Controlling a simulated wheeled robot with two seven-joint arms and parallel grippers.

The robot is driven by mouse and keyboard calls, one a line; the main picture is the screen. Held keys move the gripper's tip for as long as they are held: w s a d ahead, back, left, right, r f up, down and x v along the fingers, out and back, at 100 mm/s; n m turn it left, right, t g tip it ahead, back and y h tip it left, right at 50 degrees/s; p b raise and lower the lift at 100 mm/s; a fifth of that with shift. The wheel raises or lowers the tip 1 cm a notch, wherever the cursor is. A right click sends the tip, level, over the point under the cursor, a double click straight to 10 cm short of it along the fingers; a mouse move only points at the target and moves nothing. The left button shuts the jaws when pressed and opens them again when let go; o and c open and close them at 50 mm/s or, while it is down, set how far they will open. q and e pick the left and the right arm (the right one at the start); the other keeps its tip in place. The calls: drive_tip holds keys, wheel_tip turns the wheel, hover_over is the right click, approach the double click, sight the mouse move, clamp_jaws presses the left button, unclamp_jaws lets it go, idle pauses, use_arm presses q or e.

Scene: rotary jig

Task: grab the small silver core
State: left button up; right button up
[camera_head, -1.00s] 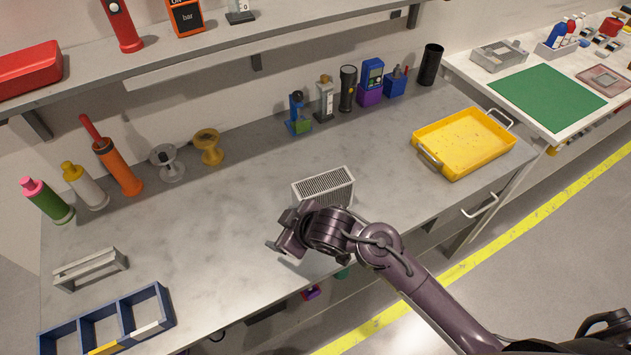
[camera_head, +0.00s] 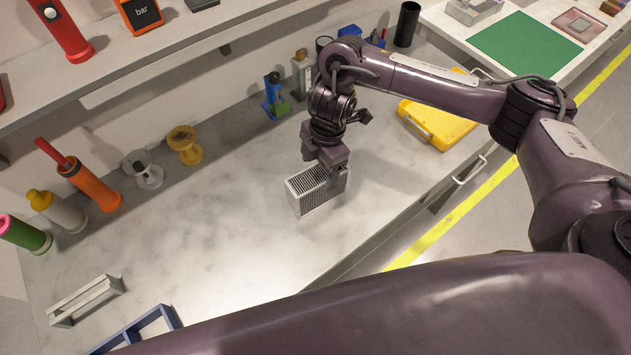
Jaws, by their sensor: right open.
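The small silver core (camera_head: 314,193), a box-shaped block with a finned grille, stands on the grey workbench (camera_head: 235,235) near the middle of the view. My right gripper (camera_head: 334,172) points down over the core's back right part and hides some of its top. It is open. I cannot tell whether its fingers touch the core or straddle it. My left gripper is not in view.
A yellow tray (camera_head: 430,125) lies to the right, partly behind my right arm. Several bottles and spools, such as the yellow spool (camera_head: 185,146), line the back left. A grey bracket (camera_head: 85,300) and blue divided tray (camera_head: 150,322) lie front left. Left of the core is clear.

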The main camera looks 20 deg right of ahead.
sight(319, 174)
drive_tip(key=shift+s+a+f, duration=0.1)
drive_tip(key=shift+f, duration=0.85)
wheel_tip(319, 174, down, 4)
drive_tip(key=shift+f+p, duration=0.1)
drive_tip(key=shift+p, duration=0.55)
drive_tip(key=shift+a+f, duration=0.1)
drive_tip(key=shift+f, duration=0.2)
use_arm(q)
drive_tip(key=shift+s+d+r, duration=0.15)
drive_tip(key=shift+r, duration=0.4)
use_arm(e)
drive_tip(key=shift+w, duration=0.2)
drive_tip(key=c, duration=1.3)
drive_tip(key=shift+r, duration=0.1)
